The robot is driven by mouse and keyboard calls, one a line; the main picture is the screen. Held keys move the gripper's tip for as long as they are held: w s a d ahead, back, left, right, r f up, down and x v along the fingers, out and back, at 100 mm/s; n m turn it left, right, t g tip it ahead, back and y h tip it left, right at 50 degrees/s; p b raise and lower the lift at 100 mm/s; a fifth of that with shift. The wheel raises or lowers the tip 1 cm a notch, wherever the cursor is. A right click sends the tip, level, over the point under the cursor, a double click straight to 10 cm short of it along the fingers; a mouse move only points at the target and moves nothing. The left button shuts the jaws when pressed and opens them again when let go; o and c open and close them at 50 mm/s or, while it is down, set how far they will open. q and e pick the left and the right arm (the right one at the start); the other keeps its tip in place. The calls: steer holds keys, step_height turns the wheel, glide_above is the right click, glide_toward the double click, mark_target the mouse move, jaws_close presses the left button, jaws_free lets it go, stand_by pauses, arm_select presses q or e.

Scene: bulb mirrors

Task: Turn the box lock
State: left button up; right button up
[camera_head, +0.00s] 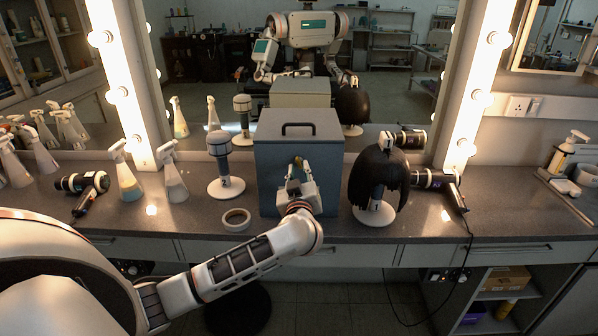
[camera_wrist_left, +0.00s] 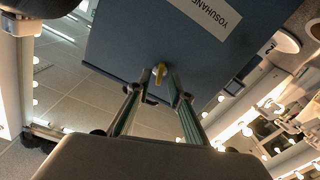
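The box (camera_head: 297,135) is a grey-blue case with a dark handle on its lid, standing upright on the counter. My left gripper (camera_head: 297,166) is in front of its front face. In the left wrist view the box (camera_wrist_left: 140,45) fills the top, with a white name label. The box lock (camera_wrist_left: 158,70) is a small yellow piece near the box's edge. The fingertips of my left gripper (camera_wrist_left: 160,74) are partly closed on either side of the lock, with a small gap apparent. The lock is hidden in the head view. My right gripper is not in view.
A dark wig on a stand (camera_head: 378,180) is close on the right. Spray bottles (camera_head: 125,170) stand further left. A mirror (camera_head: 390,60) is behind.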

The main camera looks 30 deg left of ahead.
arm_select(q)
steer(key=shift+w+a, duration=0.1)
steer(key=shift+w, duration=0.05)
steer(key=shift+x, duration=0.85)
steer(key=shift+c, duration=0.4)
jaws_close()
